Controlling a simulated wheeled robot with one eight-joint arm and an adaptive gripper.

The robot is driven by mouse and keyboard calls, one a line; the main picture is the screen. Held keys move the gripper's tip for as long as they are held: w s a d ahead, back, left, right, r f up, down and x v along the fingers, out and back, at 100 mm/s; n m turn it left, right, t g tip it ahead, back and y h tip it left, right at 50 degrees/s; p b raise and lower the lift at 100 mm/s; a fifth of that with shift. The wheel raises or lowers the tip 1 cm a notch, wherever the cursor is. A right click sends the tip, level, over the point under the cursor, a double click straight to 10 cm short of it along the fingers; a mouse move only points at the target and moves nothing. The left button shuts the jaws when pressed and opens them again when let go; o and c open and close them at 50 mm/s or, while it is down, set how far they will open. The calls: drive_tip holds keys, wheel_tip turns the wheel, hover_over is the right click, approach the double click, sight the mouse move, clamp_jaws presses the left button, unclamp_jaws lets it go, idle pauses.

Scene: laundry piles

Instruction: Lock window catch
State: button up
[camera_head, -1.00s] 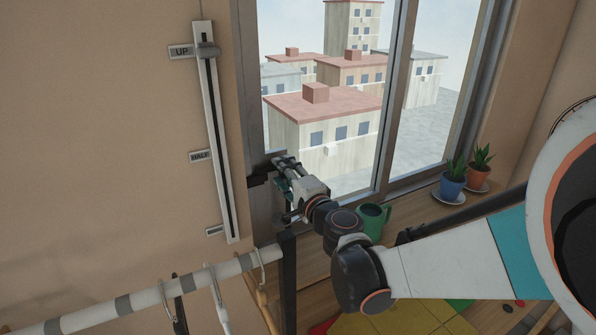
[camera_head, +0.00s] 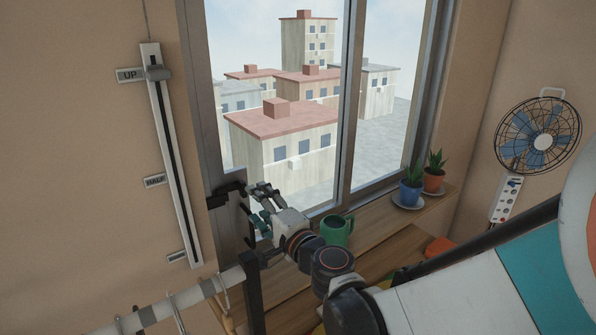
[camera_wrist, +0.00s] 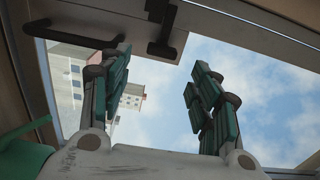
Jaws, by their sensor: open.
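The window catch (camera_head: 225,193) is a dark lever on the grey window frame, at the left edge of the glass. In the wrist view the catch (camera_wrist: 165,28) shows as a dark T-shaped piece at the top, beyond and between the fingertips. My gripper (camera_head: 260,204) is just right of the catch in the head view. In the wrist view my gripper (camera_wrist: 162,62) has its two green-padded fingers apart, with nothing between them. A gap shows between fingers and catch. A dark pull handle (camera_wrist: 72,38) lies left of the catch there.
A green mug (camera_head: 337,230) stands on the wooden sill close beside my wrist. Potted plants (camera_head: 411,190) stand further right, and a fan (camera_head: 540,140) is on the right wall. A clothes rail (camera_head: 190,298) is below left. A slider panel (camera_head: 170,150) is on the left wall.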

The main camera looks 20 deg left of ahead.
drive_tip(key=v, duration=0.5)
drive_tip(key=shift+s+r, duration=0.1)
drive_tip(key=shift+s, duration=0.15)
